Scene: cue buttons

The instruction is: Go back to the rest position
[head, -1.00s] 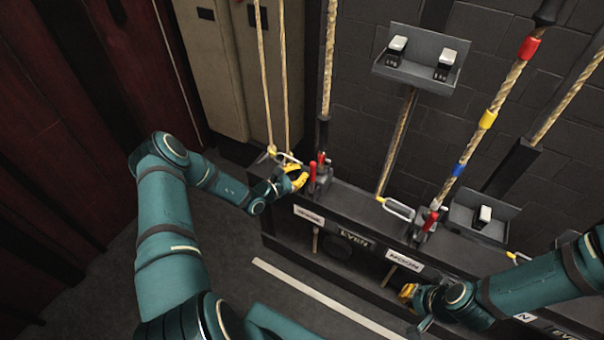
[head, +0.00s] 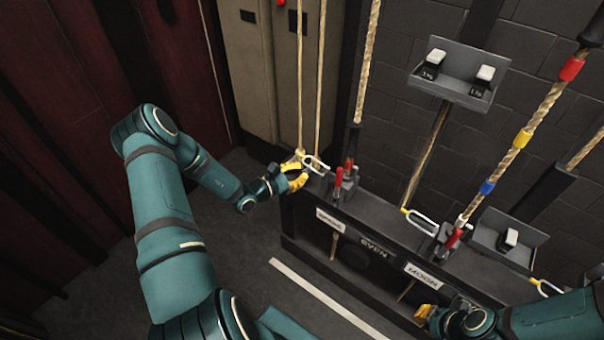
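My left gripper (head: 293,177), with yellow fingers, is stretched out at the left end of the dark rail, beside a rope and a metal loop (head: 316,164). Its fingers look parted, and I see nothing held between them. My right gripper (head: 424,314), also yellow-fingered, is low at the bottom right, in front of the dark panel below the MOON label (head: 427,275). Its fingertips are small and partly hidden, so I cannot tell whether they are open or shut.
A grey button box (head: 457,78) hangs on the brick wall. The floor at the left is clear.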

